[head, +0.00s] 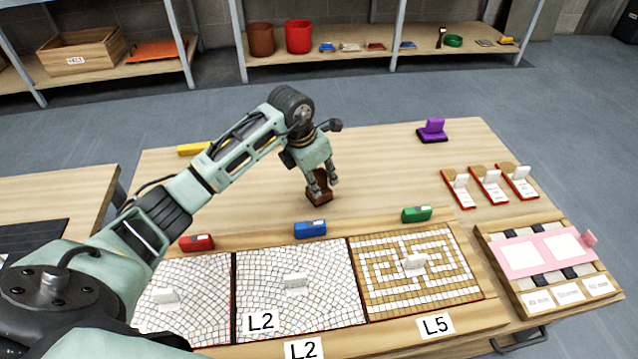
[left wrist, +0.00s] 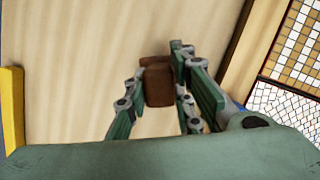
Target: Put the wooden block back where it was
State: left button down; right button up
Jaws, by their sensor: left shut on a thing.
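The wooden block (head: 319,191) is dark brown and sits between the fingers of my left gripper (head: 321,183), over the middle of the table behind the mosaic panels. In the left wrist view the block (left wrist: 157,82) shows between the two green fingers of the left gripper (left wrist: 160,85), which is shut on it. I cannot tell whether the block's underside touches the table. My right gripper is in neither view.
Three mosaic panels (head: 420,305) lie along the table's front, with red (head: 197,242), blue (head: 310,229) and green (head: 416,214) blocks behind them. A purple stamp-like object (head: 432,131) stands at the back right. A yellow bar (head: 193,149) lies behind my left arm.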

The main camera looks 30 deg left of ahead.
pick_arm(q)
jog(key=shift+f, duration=0.7)
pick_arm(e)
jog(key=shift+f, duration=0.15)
pick_arm(q)
jog(key=shift+f, duration=0.1)
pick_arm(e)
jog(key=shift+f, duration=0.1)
pick_arm(q)
jog(key=c, duration=1.5)
grip_release()
jog(key=shift+f, duration=0.1)
jog(key=shift+r, duration=0.35)
jog(key=v, duration=0.3)
jog(key=shift+p, duration=0.4)
jog(key=p+v, duration=0.1)
jog(key=v, duration=0.7)
jog(key=shift+s+r, duration=0.1)
jog(key=shift+r, duration=0.2)
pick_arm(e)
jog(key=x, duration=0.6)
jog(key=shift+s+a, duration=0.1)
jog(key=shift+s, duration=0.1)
